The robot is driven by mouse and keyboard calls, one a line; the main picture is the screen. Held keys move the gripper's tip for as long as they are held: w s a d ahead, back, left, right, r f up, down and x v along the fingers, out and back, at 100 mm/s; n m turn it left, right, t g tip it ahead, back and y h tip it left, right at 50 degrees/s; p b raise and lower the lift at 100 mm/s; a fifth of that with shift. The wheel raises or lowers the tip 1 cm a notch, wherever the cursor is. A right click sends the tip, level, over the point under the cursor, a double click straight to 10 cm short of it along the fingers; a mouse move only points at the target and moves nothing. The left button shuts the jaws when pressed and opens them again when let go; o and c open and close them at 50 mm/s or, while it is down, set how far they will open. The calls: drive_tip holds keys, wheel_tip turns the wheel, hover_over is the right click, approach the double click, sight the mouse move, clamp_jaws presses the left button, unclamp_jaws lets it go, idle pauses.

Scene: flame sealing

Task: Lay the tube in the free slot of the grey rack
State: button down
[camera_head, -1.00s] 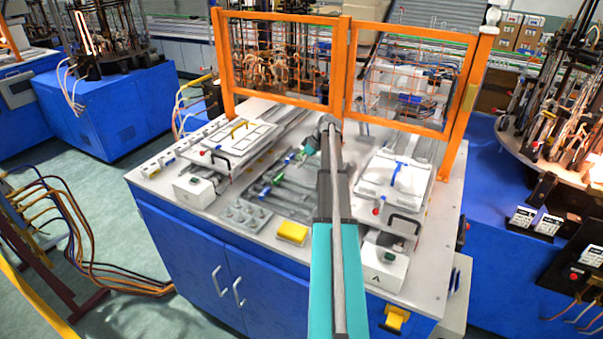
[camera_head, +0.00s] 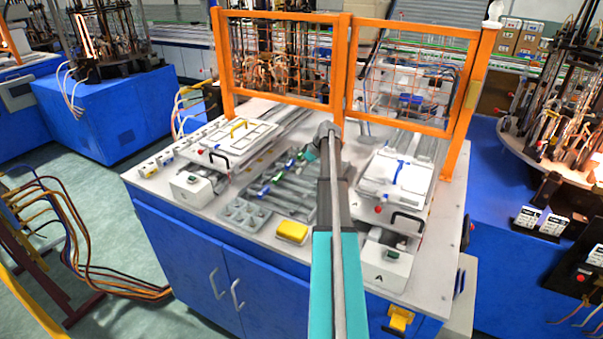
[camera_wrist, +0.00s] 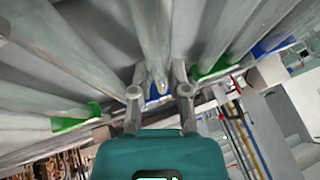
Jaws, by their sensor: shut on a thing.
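The grey rack (camera_head: 262,207) lies in the middle of the white worktop, with several glass tubes side by side between green and blue holders. My gripper (camera_wrist: 158,78) points down among the tubes in the wrist view; in the head view its teal body (camera_head: 311,153) is at the rack's far right end, partly hidden by my arm. Its two fingers are shut on a glass tube (camera_wrist: 151,35) that runs up the picture between them. A blue piece shows behind the fingers. Neighbouring tubes in green holders (camera_wrist: 76,121) lie on both sides. I cannot tell whether the held tube touches the rack.
A yellow sponge-like block (camera_head: 292,231) lies in front of the rack. White plates with handles stand to the left (camera_head: 238,142) and right (camera_head: 398,178).

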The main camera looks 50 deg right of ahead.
drive_tip(key=shift+s+f+b, duration=0.1)
drive_tip(key=shift+f+b, duration=0.2)
drive_tip(key=shift+b, duration=0.05)
drive_tip(key=c, duration=0.6)
unclamp_jaws()
drive_tip(key=shift+r, duration=0.15)
drive_tip(key=shift+r+p, duration=0.2)
drive_tip(key=shift+p, duration=0.25)
drive_tip(key=shift+s+d+r+p, duration=0.1)
drive_tip(key=shift+d+r+p, duration=0.15)
drive_tip(key=shift+r+p, duration=0.3)
drive_tip(key=p+v, duration=0.9)
drive_tip(key=v, duration=0.1)
drive_tip(key=shift+s+d+r, duration=0.2)
drive_tip(key=shift+r, duration=0.05)
